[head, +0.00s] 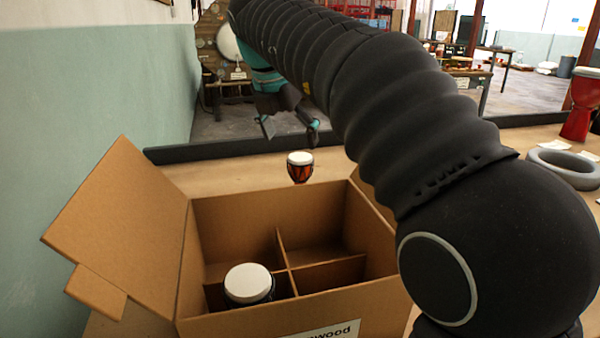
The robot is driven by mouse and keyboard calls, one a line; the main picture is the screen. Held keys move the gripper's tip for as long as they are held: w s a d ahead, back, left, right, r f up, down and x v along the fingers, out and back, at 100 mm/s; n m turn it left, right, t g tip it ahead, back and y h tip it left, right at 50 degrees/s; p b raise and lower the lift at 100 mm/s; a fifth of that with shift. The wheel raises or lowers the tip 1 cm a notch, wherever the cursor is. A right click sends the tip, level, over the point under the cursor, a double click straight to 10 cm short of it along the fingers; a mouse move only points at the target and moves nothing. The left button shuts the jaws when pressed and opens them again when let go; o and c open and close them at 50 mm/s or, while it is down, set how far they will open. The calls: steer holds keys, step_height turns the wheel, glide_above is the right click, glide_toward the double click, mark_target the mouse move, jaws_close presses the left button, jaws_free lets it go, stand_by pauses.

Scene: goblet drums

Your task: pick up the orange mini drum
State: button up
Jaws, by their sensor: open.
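The orange mini drum (300,168) stands upright on the table behind the cardboard box. It has a white head and an orange body with dark markings. My gripper (291,134) is above the drum and a little to its left in the head view. Its fingers are spread and hold nothing. There is a visible gap between the fingertips and the drum head. My black-sleeved arm reaches in from the right and hides part of the table and the box's right side.
An open cardboard box (262,318) with dividers stands in front; a white-headed drum (249,284) sits in its front left compartment. Its flap (122,235) sticks out left. A grey ring (563,167) and a red drum (582,105) are at the right. The table (225,178) around the orange drum is clear.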

mark_target(300, 157)
steer(key=shift+x, duration=1.2)
steer(key=x, duration=0.2)
steer(key=d+x, duration=0.1)
steer(key=x, duration=0.1)
steer(key=shift+r, duration=0.15)
steer(key=shift+w+f, duration=0.2)
steer(key=shift+f, duration=0.45)
steer(key=shift+c, duration=0.2)
steer(key=c, duration=1.2)
